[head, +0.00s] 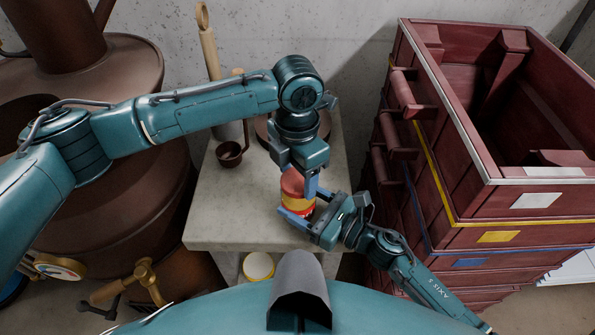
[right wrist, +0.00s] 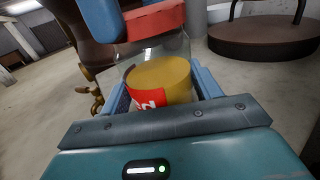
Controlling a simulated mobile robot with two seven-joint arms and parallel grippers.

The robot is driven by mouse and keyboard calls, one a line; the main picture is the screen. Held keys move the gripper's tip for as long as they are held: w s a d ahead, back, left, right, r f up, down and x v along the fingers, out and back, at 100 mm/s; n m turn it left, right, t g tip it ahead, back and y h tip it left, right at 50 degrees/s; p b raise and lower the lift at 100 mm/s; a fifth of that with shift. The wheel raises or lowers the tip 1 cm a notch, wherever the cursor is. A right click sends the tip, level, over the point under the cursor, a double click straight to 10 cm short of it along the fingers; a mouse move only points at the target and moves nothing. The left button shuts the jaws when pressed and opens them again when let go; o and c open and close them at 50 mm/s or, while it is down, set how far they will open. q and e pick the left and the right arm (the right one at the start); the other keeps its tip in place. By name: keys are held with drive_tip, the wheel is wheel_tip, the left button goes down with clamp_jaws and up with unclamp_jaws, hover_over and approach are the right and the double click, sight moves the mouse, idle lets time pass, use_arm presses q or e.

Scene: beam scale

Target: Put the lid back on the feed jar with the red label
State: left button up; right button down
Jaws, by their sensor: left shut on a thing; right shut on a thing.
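The feed jar (head: 299,207) is clear glass with yellow feed inside and a red label; it shows closely in the right wrist view (right wrist: 165,80). My right gripper (head: 306,215) is shut on the jar, a finger on either side of it. The red lid (head: 292,183) is above the jar, and it also shows at the top of the right wrist view (right wrist: 156,19). My left gripper (head: 300,187) is shut on the lid from above, one blue finger in plain sight. The lid is over the jar's mouth; I cannot tell whether it touches the rim.
The pale worktop (head: 225,205) is clear on the left. A small brown cup (head: 230,153) and a brown round base (head: 265,128) stand farther back. Stacked dark red crates (head: 465,210) rise on the right. A yellow-topped jar (head: 258,266) sits below the front edge.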

use_arm(q)
drive_tip(key=o, duration=0.9)
drive_tip(key=shift+o, duration=0.2)
drive_tip(key=shift+r, duration=2.3)
drive_tip(key=shift+c, duration=0.3)
